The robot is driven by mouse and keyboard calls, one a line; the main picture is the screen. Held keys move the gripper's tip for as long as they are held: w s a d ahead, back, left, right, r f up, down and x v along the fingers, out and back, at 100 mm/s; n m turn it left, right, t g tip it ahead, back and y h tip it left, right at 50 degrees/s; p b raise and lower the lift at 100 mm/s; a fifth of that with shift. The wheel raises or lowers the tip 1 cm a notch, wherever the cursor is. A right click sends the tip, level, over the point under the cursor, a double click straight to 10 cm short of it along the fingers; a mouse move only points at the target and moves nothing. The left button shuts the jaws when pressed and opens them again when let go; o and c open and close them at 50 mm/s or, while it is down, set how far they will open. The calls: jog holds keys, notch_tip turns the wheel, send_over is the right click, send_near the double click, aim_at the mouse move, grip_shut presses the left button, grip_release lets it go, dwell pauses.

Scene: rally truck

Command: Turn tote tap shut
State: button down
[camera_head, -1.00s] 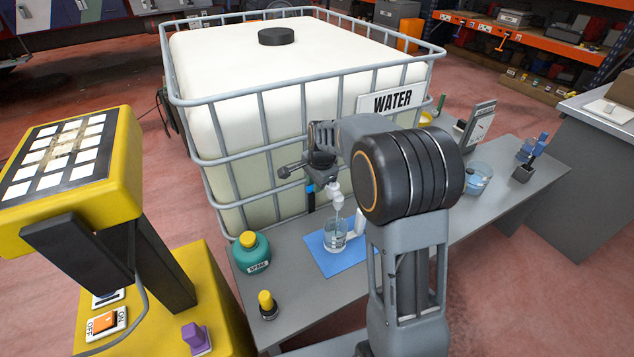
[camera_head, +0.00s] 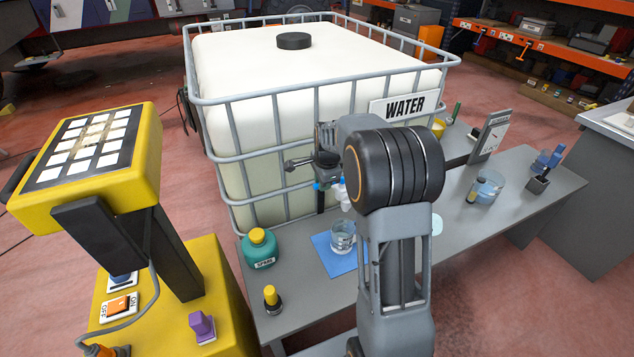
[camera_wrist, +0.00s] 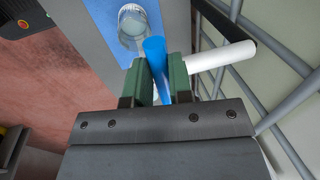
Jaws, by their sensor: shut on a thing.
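The white water tote (camera_head: 280,95) stands in a grey cage with a WATER sign. Its tap shows a white spout (camera_head: 343,194) at the tote's lower front, partly hidden by my arm. In the wrist view, my gripper (camera_wrist: 160,80) has its green fingers shut on the blue tap handle (camera_wrist: 155,50). The white pipe of the tap (camera_wrist: 222,56) runs beside the right finger. A clear glass beaker (camera_head: 342,236) stands on a blue mat (camera_head: 325,262) below the spout; the beaker (camera_wrist: 132,28) also shows beyond the fingers. I cannot make out a stream now.
A yellow console (camera_head: 95,165) stands at left. Cage bars (camera_wrist: 285,50) run close right of my gripper.

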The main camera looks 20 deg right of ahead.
jog(key=c, duration=1)
grip_release()
jog(key=shift+r, duration=0.1)
jog(key=s+r, duration=0.1)
jog(key=r, duration=0.8)
jog(key=s+r, duration=0.1)
jog(key=r, duration=0.3)
jog(key=shift+s+r, duration=0.2)
jog(key=shift+s, duration=0.15)
jog(key=s+a+f+n, duration=0.2)
jog(key=s+a+n, duration=0.1)
jog(key=s+n, duration=0.3)
jog(key=s+a+f+n+t, duration=0.1)
jog(key=s+a+n, duration=0.2)
jog(key=s+n, duration=0.3)
jog(key=s+a+f+n, duration=0.2)
jog(key=s+n, duration=0.3)
jog(key=s, duration=0.4)
jog(key=shift+a+f+n+p, duration=0.3)
jog(key=shift+a+n+p, duration=0.1)
jog(key=shift+a, duration=0.2)
